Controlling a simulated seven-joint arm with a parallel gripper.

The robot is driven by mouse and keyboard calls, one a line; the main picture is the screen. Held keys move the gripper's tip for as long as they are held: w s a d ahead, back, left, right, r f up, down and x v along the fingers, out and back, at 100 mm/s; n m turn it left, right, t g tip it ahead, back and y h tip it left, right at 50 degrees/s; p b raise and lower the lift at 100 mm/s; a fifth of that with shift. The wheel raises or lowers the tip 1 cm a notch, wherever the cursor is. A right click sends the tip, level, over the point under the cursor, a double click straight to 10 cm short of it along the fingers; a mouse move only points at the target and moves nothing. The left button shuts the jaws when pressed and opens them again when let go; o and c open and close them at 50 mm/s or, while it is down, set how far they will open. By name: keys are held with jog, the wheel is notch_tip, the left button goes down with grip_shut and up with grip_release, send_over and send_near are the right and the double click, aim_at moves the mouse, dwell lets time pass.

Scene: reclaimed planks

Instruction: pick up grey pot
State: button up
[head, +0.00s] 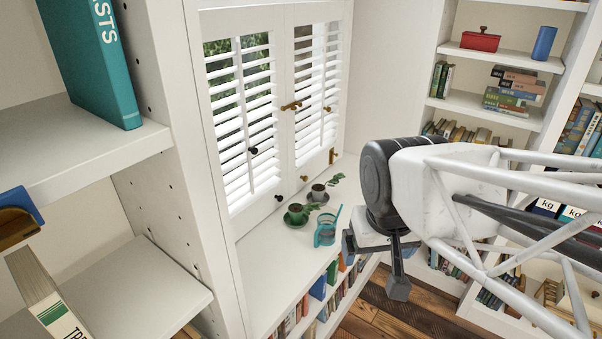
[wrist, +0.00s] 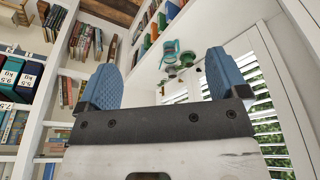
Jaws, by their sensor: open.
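A teal watering can (head: 325,230) stands just right of the pots, also visible in the wrist view (wrist: 170,50). White shutters (head: 243,110) with knobs rise behind the sill. Books line shelves below the sill and along the right wall. The sill's front-left part is bare.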

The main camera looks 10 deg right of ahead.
jog(key=w+d+m+h, duration=0.1)
jog(key=w+d+m, duration=0.1)
jog(key=w, duration=1.7)
jog(key=m+t+h, duration=0.1)
jog(key=m+t, duration=0.1)
jog(key=t, duration=0.1)
send_over(318, 189)
jog(key=s+a, duration=0.2)
jog(key=s, duration=0.2)
notch_tip(318, 189, down, 31)
jog(key=shift+d, duration=0.25)
jog(key=shift+f, duration=0.1)
jog(key=shift+x, duration=1.2)
jog(key=shift+f, duration=0.15)
jog(key=shift+x, duration=2.5)
